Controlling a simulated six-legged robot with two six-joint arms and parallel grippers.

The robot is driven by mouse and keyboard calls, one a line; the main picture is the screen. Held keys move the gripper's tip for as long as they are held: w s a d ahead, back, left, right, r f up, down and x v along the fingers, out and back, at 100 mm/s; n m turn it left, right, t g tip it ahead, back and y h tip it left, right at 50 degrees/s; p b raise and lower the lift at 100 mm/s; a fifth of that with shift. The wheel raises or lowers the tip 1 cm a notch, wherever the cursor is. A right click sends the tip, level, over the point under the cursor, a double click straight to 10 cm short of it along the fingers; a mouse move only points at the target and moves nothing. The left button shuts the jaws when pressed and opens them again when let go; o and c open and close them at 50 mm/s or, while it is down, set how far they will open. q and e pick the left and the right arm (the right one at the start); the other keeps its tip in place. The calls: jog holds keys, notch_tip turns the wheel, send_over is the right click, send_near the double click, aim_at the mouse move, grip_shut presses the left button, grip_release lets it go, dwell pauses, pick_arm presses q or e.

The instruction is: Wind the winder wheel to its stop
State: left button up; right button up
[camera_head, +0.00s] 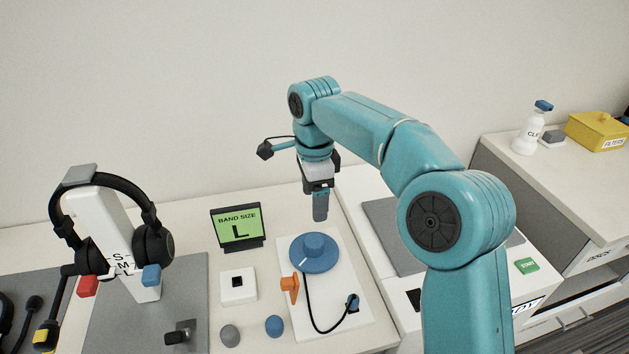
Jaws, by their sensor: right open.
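The winder wheel (314,254) is a blue disc with a raised round hub and a small white mark near its front left edge. It lies on a white board (343,318) on the table. My right gripper (320,214) points down just above and behind the hub. It is open with nothing seen in it, and a gap shows between it and the wheel. An orange part (290,288) stands at the wheel's front left, and a black cable runs from near it to a blue plug (352,303). My left gripper is not in view.
A headset (156,243) hangs on a white stand at the left. A green "BAND SIZE L" sign (238,227), a white button box (238,287), a grey knob (230,335) and a blue knob (274,326) stand left of the board. A machine with a green START button (526,265) is at the right.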

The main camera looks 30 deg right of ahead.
notch_tip(320, 180, up, 3)
jog(key=shift+f, duration=0.15)
dwell(0.5)
